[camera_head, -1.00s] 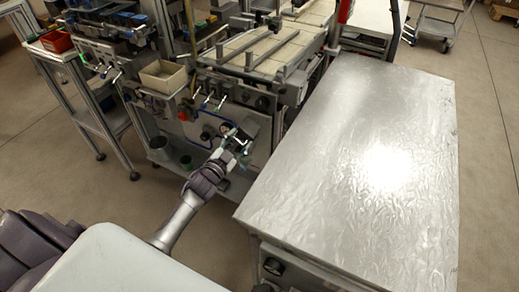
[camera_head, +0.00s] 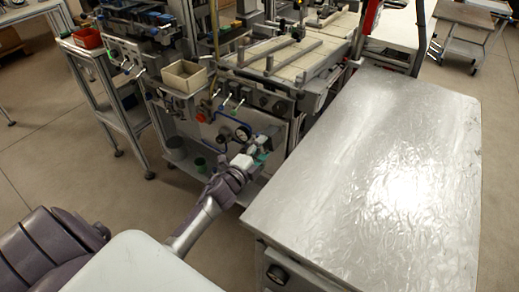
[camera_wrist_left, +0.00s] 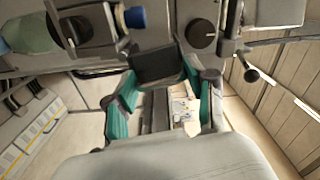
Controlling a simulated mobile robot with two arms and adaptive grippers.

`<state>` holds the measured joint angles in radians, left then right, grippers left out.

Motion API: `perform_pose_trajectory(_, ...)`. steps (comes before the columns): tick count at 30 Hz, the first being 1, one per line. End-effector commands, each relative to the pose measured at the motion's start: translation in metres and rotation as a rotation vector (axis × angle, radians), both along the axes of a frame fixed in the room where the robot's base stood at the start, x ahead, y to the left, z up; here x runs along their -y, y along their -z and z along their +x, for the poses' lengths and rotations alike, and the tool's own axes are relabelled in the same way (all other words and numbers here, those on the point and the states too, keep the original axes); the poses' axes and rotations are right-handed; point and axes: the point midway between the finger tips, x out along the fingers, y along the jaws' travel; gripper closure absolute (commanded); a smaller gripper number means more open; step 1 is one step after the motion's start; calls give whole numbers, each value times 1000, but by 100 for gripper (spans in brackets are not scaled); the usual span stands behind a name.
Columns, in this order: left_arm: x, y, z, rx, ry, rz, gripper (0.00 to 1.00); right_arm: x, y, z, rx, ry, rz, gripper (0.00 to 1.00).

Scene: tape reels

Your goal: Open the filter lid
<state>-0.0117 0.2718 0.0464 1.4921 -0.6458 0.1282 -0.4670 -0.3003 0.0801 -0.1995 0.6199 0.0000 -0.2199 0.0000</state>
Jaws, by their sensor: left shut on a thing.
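My left gripper (camera_head: 258,160) reaches the low front of the machine, just left of the metal-topped table. In the left wrist view its teal fingers (camera_wrist_left: 160,82) are shut on a small dark block-like part, which I take to be the filter lid (camera_wrist_left: 157,66). The part sits between the fingertips, against the machine's grey front. In the head view the gripper largely hides the lid, and how far it is open cannot be told. My right gripper is not in view.
A black knob (camera_wrist_left: 201,36) is beside the right finger in the wrist view. The metal-topped table (camera_head: 375,165) stands close on the right. A beige bin (camera_head: 185,77) is above left. Floor is free at left.

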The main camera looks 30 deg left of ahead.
Motion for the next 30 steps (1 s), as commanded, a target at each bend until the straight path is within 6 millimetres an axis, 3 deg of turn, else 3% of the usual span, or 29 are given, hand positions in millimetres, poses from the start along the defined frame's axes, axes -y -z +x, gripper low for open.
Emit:
perform_pose_trajectory(1,4,7,-2,-8,2,17,100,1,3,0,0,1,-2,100)
perform_pose_trajectory(23,6,9,-2,-9,0,102,100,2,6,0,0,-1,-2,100)
perform_pose_trajectory(24,6,9,-2,-9,0,102,42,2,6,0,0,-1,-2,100)
perform_pose_trajectory(26,5,9,-2,-10,-1,102,32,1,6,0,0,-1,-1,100)
perform_pose_trajectory(30,5,7,-2,-6,-2,104,32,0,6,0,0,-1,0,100)
